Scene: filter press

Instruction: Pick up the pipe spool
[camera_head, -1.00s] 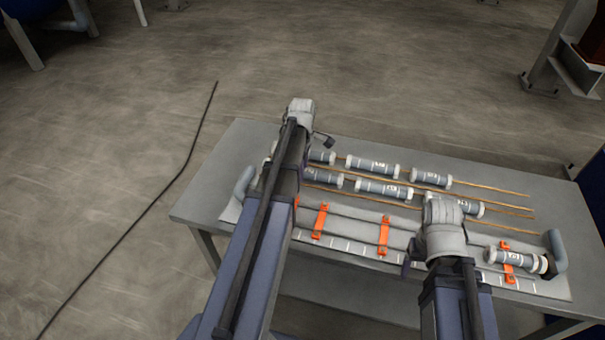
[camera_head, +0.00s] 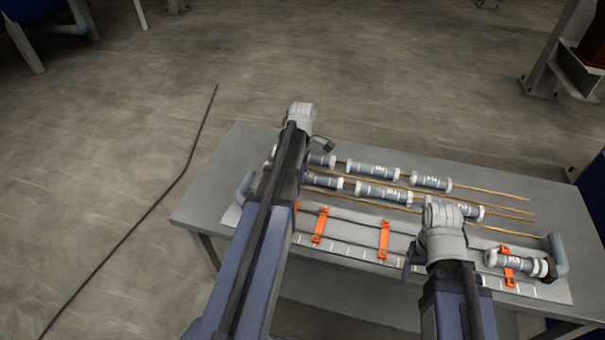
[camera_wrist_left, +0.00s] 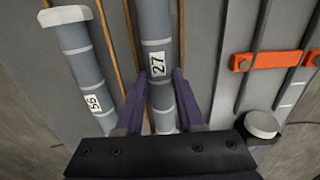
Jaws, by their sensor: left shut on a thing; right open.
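Several grey pipe spools with white end collars and number labels lie in rows on the table, among them a spool in the back row (camera_head: 372,168) and one in the row before it (camera_head: 383,192). In the left wrist view, my left gripper (camera_wrist_left: 157,74) has its two purple fingers shut on the spool labelled 27 (camera_wrist_left: 155,32). A spool labelled 56 (camera_wrist_left: 87,70) lies to its left, apart from the fingers. In the head view my left arm hides this grasp. My right gripper (camera_head: 412,258) is over the table's front right part, its jaws mostly hidden by its wrist.
Thin copper-coloured rods (camera_head: 490,191) separate the spool rows. A grey rack with orange clips (camera_head: 384,240) runs along the front, with one spool (camera_head: 515,262) at its right end by a grey elbow (camera_head: 557,252). The table's back right (camera_head: 480,172) is clear.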

